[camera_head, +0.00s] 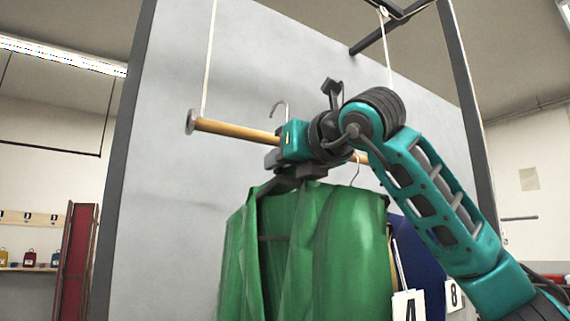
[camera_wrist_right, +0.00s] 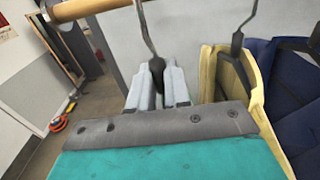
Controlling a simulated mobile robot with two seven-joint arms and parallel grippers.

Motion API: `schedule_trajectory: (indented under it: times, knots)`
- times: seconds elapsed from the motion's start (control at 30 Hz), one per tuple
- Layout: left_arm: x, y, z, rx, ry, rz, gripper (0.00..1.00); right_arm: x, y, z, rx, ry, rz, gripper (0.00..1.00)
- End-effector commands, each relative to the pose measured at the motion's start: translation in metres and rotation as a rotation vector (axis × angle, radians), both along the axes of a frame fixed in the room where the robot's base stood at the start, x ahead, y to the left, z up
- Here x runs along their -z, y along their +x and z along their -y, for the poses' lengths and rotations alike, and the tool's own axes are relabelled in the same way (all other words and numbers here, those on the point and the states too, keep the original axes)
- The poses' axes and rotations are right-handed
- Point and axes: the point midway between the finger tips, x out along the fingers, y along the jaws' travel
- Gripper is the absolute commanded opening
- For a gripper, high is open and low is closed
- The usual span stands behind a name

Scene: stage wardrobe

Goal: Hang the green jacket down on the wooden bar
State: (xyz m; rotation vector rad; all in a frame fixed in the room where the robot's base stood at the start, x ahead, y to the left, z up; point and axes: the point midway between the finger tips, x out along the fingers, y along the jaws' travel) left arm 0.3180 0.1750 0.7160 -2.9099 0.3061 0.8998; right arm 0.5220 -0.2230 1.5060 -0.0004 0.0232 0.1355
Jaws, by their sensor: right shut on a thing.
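The green jacket (camera_head: 310,240) hangs upright on a dark hanger below my right gripper (camera_head: 280,156). The gripper is shut on the hanger's neck, which also shows between the pale fingers in the right wrist view (camera_wrist_right: 156,82). The hanger's metal hook (camera_head: 280,106) rises above the wooden bar (camera_head: 232,130) in the head view. The bar (camera_wrist_right: 88,8) also shows at the top left of the right wrist view, where the hook's top is cut off. I cannot tell whether hook and bar touch. My left gripper is in neither view.
The bar hangs from two white cords before a grey panel (camera_head: 190,75). To the right, a yellow garment (camera_wrist_right: 222,80) and a blue garment (camera_wrist_right: 290,85) hang close by. White number tags (camera_head: 408,306) hang beside the jacket. The bar's left end is clear.

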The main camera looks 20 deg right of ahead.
Motion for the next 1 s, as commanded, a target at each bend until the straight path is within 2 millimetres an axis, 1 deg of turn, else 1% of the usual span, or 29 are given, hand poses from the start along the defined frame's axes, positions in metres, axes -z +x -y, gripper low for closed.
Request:
schedule_trajectory:
  times: [0.17,0.67,1.0]
  knots:
    - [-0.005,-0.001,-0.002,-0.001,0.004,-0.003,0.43,-0.003,0.008,-0.002,-0.001,0.001,0.001,0.0]
    - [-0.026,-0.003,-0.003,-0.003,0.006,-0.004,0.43,-0.003,0.048,-0.007,-0.001,0.0,0.001,0.0]
    - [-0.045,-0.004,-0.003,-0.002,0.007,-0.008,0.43,-0.004,0.075,-0.011,-0.001,-0.001,0.0,0.0]
